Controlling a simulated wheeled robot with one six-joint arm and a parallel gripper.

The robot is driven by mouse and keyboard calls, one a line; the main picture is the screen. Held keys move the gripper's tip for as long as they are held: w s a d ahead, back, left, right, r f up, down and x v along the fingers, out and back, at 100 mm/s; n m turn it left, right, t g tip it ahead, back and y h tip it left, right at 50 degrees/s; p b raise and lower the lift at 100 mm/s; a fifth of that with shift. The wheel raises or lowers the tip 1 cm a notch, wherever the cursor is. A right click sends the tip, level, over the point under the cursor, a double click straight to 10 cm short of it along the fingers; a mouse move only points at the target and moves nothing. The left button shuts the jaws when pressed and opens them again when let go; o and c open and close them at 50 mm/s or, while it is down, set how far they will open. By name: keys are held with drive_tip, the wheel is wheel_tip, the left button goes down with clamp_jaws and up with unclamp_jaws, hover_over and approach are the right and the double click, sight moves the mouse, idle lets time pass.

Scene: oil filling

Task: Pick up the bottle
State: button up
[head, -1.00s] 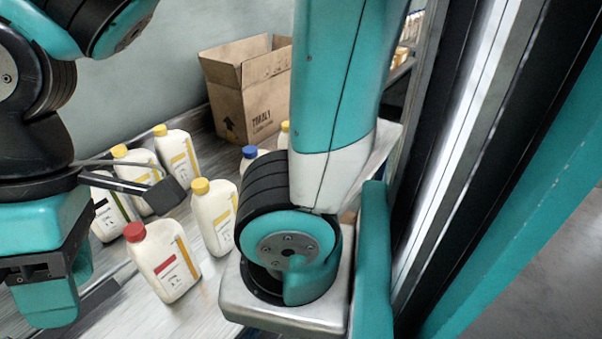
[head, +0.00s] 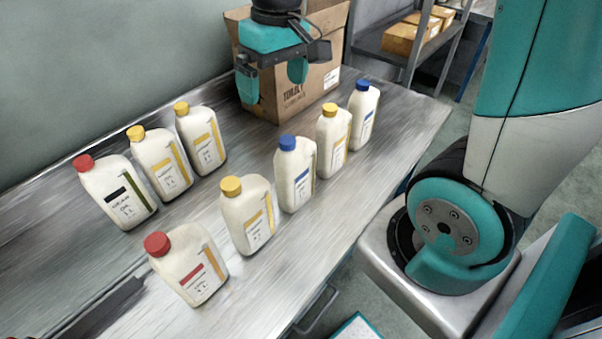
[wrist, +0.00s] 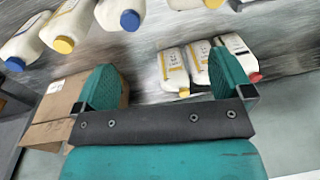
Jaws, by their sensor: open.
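Several white bottles stand upright on the metal table in two rows. The front row has a red-capped bottle (head: 190,265), a yellow-capped bottle (head: 249,217), a blue-capped bottle (head: 296,175), another yellow-capped bottle (head: 334,142) and a far blue-capped bottle (head: 364,117). The back row has a red-capped bottle (head: 118,192) and two yellow-capped bottles (head: 163,165) (head: 202,140). My gripper (head: 273,80) is open and empty, in front of the cardboard box and above the table. In the wrist view its two teal fingers (wrist: 160,85) are spread, with nothing between them.
An open cardboard box (head: 318,85) stands at the table's back end, partly hidden by my gripper. A shelf with small boxes (head: 405,38) is behind it. The table (head: 70,245) has bare space between the rows.

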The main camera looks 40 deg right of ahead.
drive_tip(key=w+d+f+m+h, duration=0.1)
drive_tip(key=w+d+f+m, duration=0.1)
drive_tip(key=w+d, duration=0.3)
drive_tip(key=p, duration=0.2)
hover_over(290, 137)
drive_tip(key=f, duration=1)
drive_tip(key=shift+d+f, duration=0.1)
drive_tip(key=shift+d, duration=0.2)
drive_tip(key=f, duration=0.1)
drive_tip(key=f+p, duration=0.1)
drive_tip(key=f, duration=0.1)
drive_tip(key=f+p, duration=0.1)
drive_tip(key=f, duration=0.1)
drive_tip(key=shift+a, duration=0.35)
drive_tip(key=shift+f+p, duration=0.3)
drive_tip(key=shift+f, duration=0.3)
drive_tip(key=c, duration=1.4)
